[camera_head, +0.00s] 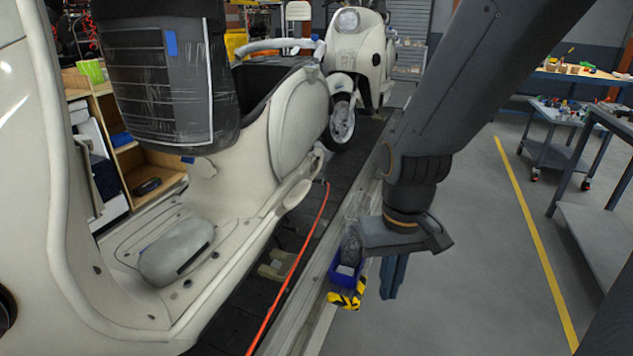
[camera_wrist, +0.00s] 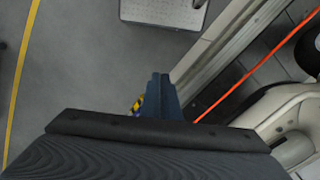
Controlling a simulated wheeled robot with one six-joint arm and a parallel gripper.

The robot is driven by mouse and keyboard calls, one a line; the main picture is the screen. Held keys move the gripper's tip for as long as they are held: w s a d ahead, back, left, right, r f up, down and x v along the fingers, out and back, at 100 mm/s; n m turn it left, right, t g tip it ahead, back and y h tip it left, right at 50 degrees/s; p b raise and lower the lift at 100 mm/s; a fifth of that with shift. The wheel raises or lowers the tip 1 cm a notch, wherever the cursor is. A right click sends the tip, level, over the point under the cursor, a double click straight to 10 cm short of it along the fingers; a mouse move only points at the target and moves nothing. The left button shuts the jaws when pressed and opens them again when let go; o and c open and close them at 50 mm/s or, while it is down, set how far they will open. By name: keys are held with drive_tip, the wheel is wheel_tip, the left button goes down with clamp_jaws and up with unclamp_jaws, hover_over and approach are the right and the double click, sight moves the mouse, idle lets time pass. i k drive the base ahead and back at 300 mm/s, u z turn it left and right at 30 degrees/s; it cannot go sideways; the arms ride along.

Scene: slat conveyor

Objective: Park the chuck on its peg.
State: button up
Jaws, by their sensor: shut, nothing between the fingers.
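My gripper (camera_head: 389,292) hangs at the right side of the conveyor, pointing down, with its dark blue fingers together and nothing between them. In the wrist view my gripper (camera_wrist: 160,77) also shows closed and empty. An orange-red hose (camera_head: 301,255) runs along the conveyor between the scooter and the rail. It also crosses the wrist view (camera_wrist: 247,76), to the right of my fingers and apart from them. I cannot make out the chuck or its peg in either view.
A cream scooter (camera_head: 285,125) stands on the slat conveyor, with another scooter (camera_head: 358,50) farther back. A blue bin (camera_head: 345,273) and a yellow-and-black striped piece (camera_head: 347,297) are by the rail, close left of my gripper. The grey floor (camera_head: 470,270) to the right is clear up to the carts (camera_head: 553,140).

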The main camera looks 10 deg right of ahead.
sight(316, 180)
drive_tip(key=z, duration=0.55)
drive_tip(key=k, duration=1.3)
drive_tip(key=z, duration=0.95)
drive_tip(key=i, duration=2.45)
drive_tip(key=u, duration=1.5)
drive_tip(key=i, duration=0.75)
drive_tip(key=u, duration=0.8)
drive_tip(key=i, duration=0.55)
